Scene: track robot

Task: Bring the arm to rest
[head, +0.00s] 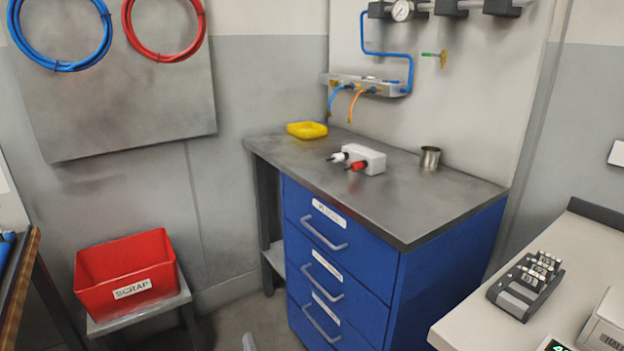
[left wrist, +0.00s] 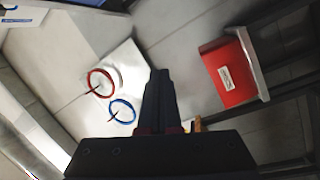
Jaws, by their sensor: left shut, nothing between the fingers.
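My left gripper (left wrist: 160,74) shows in the left wrist view, its dark fingers together with nothing between them. It points into open space, apart from the wall and the bin. In the head view only a small pale tip (head: 248,342) shows at the bottom edge, probably part of my left arm or gripper. The rest of the left arm is hidden below that frame. My right gripper is in neither view.
A red scrap bin (head: 125,268) stands on a low stand at left. A blue drawer cabinet (head: 335,255) carries a grey worktop (head: 420,205) with a yellow tray (head: 307,130), a white box (head: 364,158) and a metal cup (head: 430,158). A pale bench (head: 590,255) is at right.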

